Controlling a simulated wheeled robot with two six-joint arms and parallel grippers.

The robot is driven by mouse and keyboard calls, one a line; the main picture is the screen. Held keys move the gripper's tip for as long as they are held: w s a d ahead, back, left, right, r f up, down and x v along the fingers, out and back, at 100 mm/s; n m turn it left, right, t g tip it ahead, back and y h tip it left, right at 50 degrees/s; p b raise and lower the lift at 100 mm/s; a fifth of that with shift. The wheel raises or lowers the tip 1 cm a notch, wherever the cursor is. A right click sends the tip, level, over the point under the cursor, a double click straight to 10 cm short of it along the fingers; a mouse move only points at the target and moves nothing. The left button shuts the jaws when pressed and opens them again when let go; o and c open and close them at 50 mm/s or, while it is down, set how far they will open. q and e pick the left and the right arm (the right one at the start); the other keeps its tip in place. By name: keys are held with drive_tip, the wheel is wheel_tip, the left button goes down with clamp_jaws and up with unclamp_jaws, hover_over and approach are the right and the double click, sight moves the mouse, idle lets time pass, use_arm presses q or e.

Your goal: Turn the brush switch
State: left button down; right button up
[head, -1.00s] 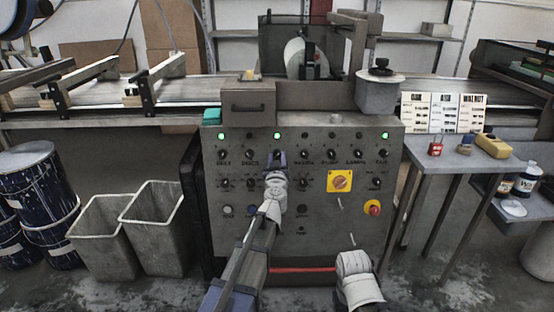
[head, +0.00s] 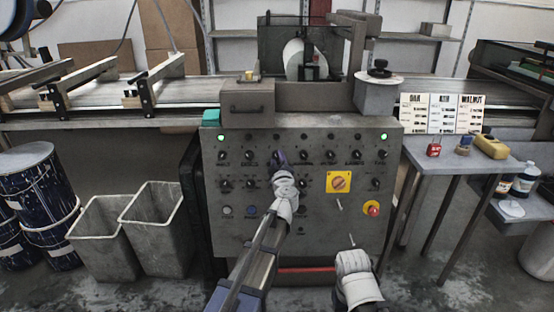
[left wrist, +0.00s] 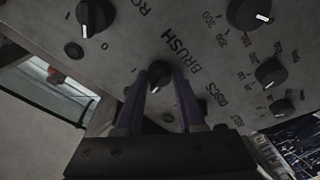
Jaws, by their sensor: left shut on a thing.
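The control panel (head: 240,205) carries rows of black rotary switches. In the left wrist view, the brush switch (left wrist: 161,76) is a black knob with a white mark, beside the printed word BRUSH. My left gripper (left wrist: 164,82) is shut on it, one purple finger on each side. In the head view my left gripper (head: 280,160) covers that switch in the upper row. The lamp (head: 277,136) above it is dark.
Green lamps (head: 220,138) are lit at both ends of the top row. A yellow plate with a rotary switch (head: 339,182) and a red emergency knob (head: 372,208) are on the right of the panel. Grey bins (head: 104,240) stand left; a small table (head: 455,158) stands right.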

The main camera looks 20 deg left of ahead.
use_arm(q)
drive_tip(key=shift+n+g+p, duration=0.3)
drive_tip(key=shift+n+p, duration=0.05)
drive_tip(key=shift+n, duration=1.35)
drive_tip(key=c, duration=0.5)
unclamp_jaws()
drive_tip(key=v, duration=0.7)
drive_tip(key=shift+s+d, duration=0.3)
drive_tip(key=shift+s, duration=0.05)
